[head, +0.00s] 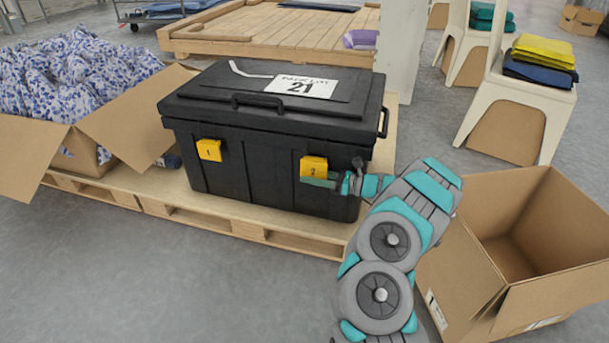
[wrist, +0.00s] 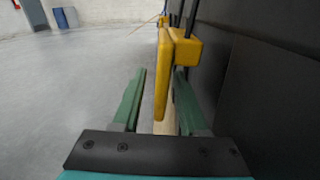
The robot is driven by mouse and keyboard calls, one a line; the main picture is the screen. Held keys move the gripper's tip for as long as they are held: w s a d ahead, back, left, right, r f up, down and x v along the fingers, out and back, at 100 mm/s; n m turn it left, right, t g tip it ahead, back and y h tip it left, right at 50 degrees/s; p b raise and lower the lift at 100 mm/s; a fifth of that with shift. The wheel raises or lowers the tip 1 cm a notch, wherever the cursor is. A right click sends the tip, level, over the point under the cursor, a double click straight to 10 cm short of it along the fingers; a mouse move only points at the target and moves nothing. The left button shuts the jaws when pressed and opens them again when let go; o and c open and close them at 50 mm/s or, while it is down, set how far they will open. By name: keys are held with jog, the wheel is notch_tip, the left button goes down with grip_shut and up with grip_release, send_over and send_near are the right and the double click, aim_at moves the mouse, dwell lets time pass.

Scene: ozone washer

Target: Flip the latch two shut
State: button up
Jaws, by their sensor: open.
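The black lidded box (head: 270,165) stands on a wooden pallet with its lid down. Yellow latch two (head: 313,165) is on its front, at the right. Yellow latch one (head: 209,150) is on the left. My gripper (head: 322,182) is at the lower edge of latch two. In the wrist view my gripper (wrist: 157,105) is open, one green finger each side. The hanging flap of latch two (wrist: 164,80) shows between the fingers and stands a little off the box wall (wrist: 255,95). I cannot tell whether a finger touches it.
An empty open carton (head: 510,235) stands to the right of my arm. A carton of blue-patterned cloth (head: 75,75) is at the left. The pallet edge (head: 215,225) runs in front of the box. The grey floor at front left is clear.

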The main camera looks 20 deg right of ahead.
jog(key=v, duration=0.5)
jog(key=shift+s+d, duration=0.1)
jog(key=shift+d, duration=0.05)
